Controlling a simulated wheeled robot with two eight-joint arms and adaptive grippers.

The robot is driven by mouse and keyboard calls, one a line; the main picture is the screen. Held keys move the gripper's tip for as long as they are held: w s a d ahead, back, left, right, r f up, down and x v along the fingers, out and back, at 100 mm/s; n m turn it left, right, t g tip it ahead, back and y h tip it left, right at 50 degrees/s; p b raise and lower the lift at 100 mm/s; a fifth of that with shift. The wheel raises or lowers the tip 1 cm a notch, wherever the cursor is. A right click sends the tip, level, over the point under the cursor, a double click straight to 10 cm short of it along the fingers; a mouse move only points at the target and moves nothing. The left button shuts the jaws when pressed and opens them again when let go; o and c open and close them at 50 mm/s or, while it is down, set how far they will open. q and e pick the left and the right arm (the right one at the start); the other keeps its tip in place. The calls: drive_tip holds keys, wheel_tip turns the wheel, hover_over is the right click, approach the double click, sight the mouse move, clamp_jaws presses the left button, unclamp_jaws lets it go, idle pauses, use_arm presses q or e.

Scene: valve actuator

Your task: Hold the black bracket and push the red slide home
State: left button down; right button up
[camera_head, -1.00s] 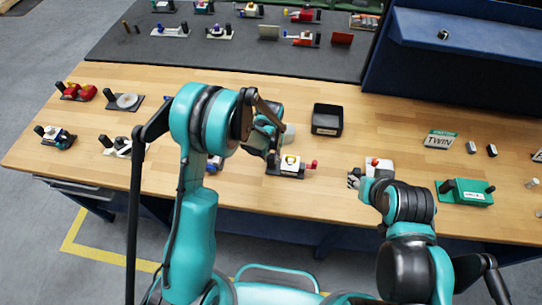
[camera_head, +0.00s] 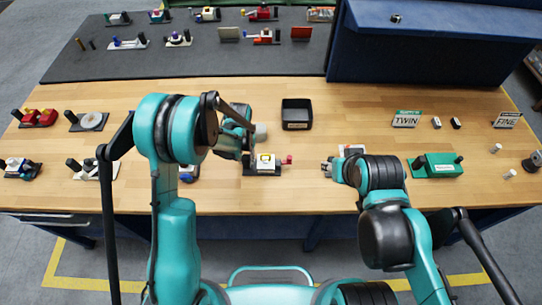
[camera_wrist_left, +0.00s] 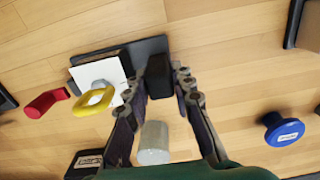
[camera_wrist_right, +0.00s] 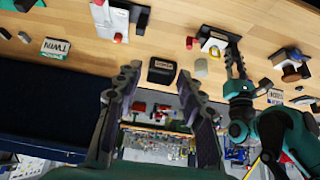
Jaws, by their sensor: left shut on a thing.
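The device has a dark base (camera_head: 262,173), a white block (camera_wrist_left: 100,72) with a yellow ring (camera_wrist_left: 92,101), and a red slide (camera_head: 288,160) sticking out on the right in the head view. The red slide (camera_wrist_left: 46,103) also shows in the left wrist view, its knob apart from the block. My left gripper (camera_wrist_left: 161,72) is shut on the black bracket (camera_wrist_left: 159,82), the upright post at the base's end. In the head view my left gripper mostly hides this post. My right gripper (camera_head: 328,168) is open and empty, to the right of the red slide and apart from it.
A black tray (camera_head: 297,115) stands behind the device. A white and red block (camera_head: 352,150) is close behind my right gripper. A green unit (camera_head: 437,166) is farther right. A grey cylinder (camera_wrist_left: 154,143) and a blue knob (camera_wrist_left: 284,130) are near my left gripper.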

drive_tip(key=w+a+f+n+g, duration=0.1)
drive_tip(key=w+a+f+g, duration=0.2)
drive_tip(key=w, duration=0.7)
drive_tip(key=n+g, duration=0.2)
drive_tip(key=g, duration=0.2)
hover_over(290, 157)
wheel_tip(290, 157, down, 9)
wheel_tip(290, 157, down, 12)
drive_tip(key=shift+c, duration=0.3)
